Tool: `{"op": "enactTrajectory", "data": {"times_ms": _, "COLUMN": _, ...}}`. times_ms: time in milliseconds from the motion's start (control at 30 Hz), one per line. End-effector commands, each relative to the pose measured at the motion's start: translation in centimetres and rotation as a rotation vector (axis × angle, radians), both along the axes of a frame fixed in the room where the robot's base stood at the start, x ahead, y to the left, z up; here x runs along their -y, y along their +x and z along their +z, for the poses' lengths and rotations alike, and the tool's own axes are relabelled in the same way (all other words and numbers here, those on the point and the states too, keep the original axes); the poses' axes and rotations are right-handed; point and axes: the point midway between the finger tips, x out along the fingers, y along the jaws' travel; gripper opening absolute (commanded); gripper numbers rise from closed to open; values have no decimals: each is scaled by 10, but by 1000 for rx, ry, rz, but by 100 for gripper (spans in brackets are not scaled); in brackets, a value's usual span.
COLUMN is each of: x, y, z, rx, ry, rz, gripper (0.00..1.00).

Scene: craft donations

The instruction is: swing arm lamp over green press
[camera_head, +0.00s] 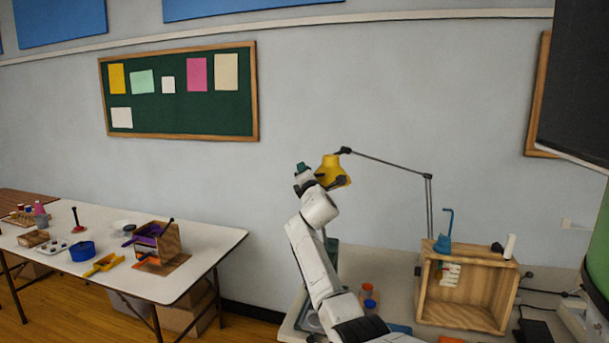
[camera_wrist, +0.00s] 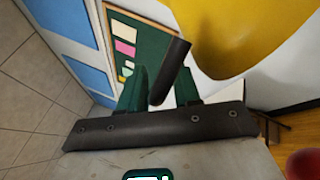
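The arm lamp has a yellow shade (camera_head: 332,171) on a thin jointed arm (camera_head: 390,164) whose post drops behind the wooden crate. The shade fills the upper right of the wrist view (camera_wrist: 235,35). My gripper (camera_head: 302,172) is raised at the shade's left side. In the wrist view its two green fingers (camera_wrist: 160,88) stand apart. A dark rod (camera_wrist: 170,72), apparently the lamp's handle, lies between them and overlaps the right finger; I cannot tell whether it touches. A grey-green upright (camera_head: 332,250), possibly the press, is mostly hidden behind my arm.
Orange and blue cups (camera_head: 368,292) stand beside my arm. A white table (camera_head: 212,242) with craft items is at left. A large green object (camera_head: 599,250) edges in at right.

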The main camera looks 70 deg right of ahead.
Motion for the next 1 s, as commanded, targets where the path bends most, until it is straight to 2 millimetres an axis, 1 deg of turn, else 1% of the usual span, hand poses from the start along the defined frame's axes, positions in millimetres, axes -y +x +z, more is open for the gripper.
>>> {"op": "enactTrajectory", "data": {"times_ms": 300, "x": -1, "y": 0, "z": -1, "rx": -1, "ry": 0, "rz": 1, "gripper": 38}}
{"op": "enactTrajectory", "data": {"times_ms": 467, "x": -7, "y": -6, "z": -2, "rx": -2, "ry": -1, "rz": -2, "gripper": 38}}
{"op": "enactTrajectory", "data": {"times_ms": 567, "x": -16, "y": -11, "z": -4, "rx": -2, "ry": -2, "rz": -1, "gripper": 38}}
{"op": "enactTrajectory", "data": {"times_ms": 1000, "x": -70, "y": -45, "z": -18, "rx": 0, "ry": 0, "rz": 0, "gripper": 38}}
